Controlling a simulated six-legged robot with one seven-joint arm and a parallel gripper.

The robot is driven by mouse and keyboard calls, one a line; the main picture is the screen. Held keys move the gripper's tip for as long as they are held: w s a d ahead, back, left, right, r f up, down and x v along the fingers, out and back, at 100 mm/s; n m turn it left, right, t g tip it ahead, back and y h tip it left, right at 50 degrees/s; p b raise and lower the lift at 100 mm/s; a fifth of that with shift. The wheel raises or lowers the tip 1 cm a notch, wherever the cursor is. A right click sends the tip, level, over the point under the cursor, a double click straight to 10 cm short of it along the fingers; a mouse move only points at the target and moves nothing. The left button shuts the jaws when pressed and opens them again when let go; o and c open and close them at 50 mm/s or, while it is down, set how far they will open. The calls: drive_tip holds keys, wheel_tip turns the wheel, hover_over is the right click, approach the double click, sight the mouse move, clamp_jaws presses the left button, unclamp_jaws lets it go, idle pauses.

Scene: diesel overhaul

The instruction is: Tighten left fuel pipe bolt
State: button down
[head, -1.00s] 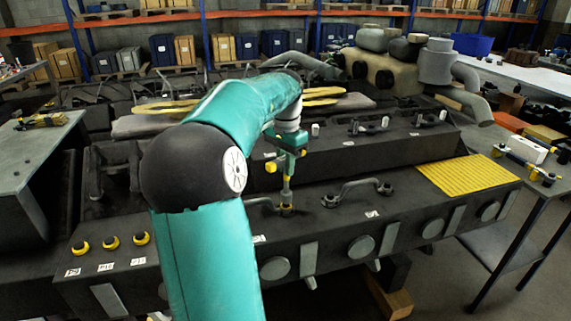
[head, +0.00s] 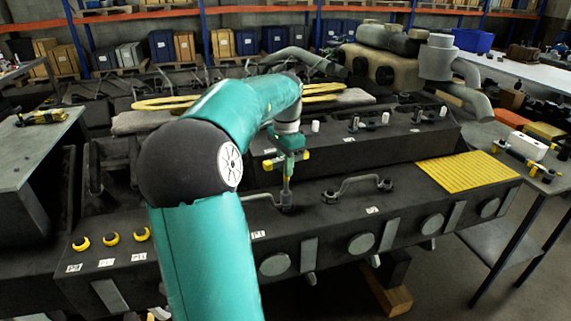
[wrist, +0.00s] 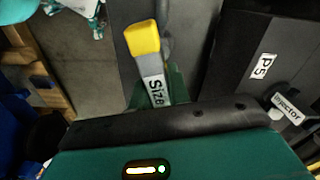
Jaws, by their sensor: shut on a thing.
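My gripper (head: 290,155) is shut on a wrench-like tool with yellow ends and a grey shaft (head: 287,188). The tool stands roughly upright, its foot at the fitting (head: 286,206) at the right end of the left fuel pipe (head: 259,196). The bolt is hidden under the tool's foot, so I cannot tell how it is seated. In the wrist view, a grey bar of the tool (wrist: 152,75) with a yellow end and the lettering "Size" sticks out past my gripper. My arm hides part of the left pipe.
A second pipe (head: 355,185) arches to the right on the dark engine block (head: 330,222). A yellow ribbed mat (head: 467,174) lies at the block's right end. Several yellow-rimmed parts (head: 112,239) sit at front left. The wrist view shows a "P5" label (wrist: 263,68) and an "Injector" label (wrist: 288,107).

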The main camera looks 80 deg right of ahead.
drive_tip(key=m, duration=1.5)
drive_tip(key=shift+s+d+m, duration=0.1)
drive_tip(key=shift+m, duration=0.3)
drive_tip(key=m, duration=0.4)
drive_tip(key=shift+f, duration=0.1)
drive_tip(key=shift+n, duration=0.3)
idle(0.5)
drive_tip(key=shift+r, duration=1.8)
